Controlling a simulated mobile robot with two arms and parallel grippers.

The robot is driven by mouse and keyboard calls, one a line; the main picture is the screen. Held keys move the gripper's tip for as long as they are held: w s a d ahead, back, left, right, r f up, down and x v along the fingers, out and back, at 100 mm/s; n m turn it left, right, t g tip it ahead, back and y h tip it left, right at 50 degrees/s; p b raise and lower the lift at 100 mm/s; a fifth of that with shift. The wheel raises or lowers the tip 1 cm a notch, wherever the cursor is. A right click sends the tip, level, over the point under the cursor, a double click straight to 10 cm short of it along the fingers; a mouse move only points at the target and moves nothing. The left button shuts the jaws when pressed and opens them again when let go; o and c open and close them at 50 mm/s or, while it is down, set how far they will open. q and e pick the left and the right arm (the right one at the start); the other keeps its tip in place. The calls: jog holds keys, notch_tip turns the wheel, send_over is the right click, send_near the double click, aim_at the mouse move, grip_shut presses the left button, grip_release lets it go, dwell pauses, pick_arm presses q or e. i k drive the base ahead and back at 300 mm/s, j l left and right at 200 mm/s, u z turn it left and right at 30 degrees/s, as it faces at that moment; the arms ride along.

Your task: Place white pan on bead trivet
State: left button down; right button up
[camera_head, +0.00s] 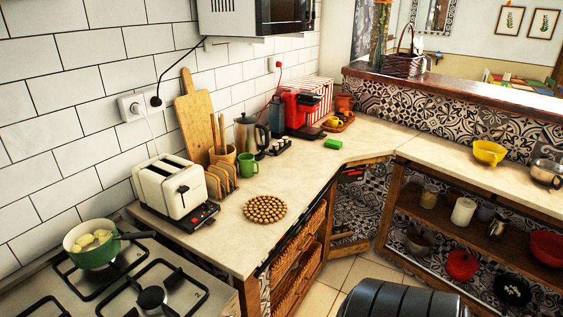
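The round bead trivet (265,208), made of tan beads, lies flat on the pale counter right of the toaster. Nothing stands on it. A pan (95,258) sits at the back left of the gas stove. It is green outside and whitish inside, with a dark handle pointing right. Several pale yellow pieces lie in it. No pan that is white all over is seen. Neither of my grippers is in view.
A cream toaster (170,187), a toast rack (221,181) and a green mug (247,164) stand behind and left of the trivet. The counter (310,172) right of the trivet is clear. Wicker baskets (297,263) sit below. Open shelves (440,222) are at right.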

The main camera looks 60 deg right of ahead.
aim_at(282, 212)
jog(key=l+z, duration=0.1)
jog(key=l, duration=0.4)
jog(key=i+l+z, duration=0.1)
jog(key=l, duration=0.4)
jog(key=l+z, duration=0.1)
jog(key=l, duration=0.4)
jog(key=i+l, duration=0.15)
jog(key=l, duration=0.35)
jog(key=i+l+z, duration=0.15)
jog(key=l, duration=0.35)
jog(key=k, duration=0.05)
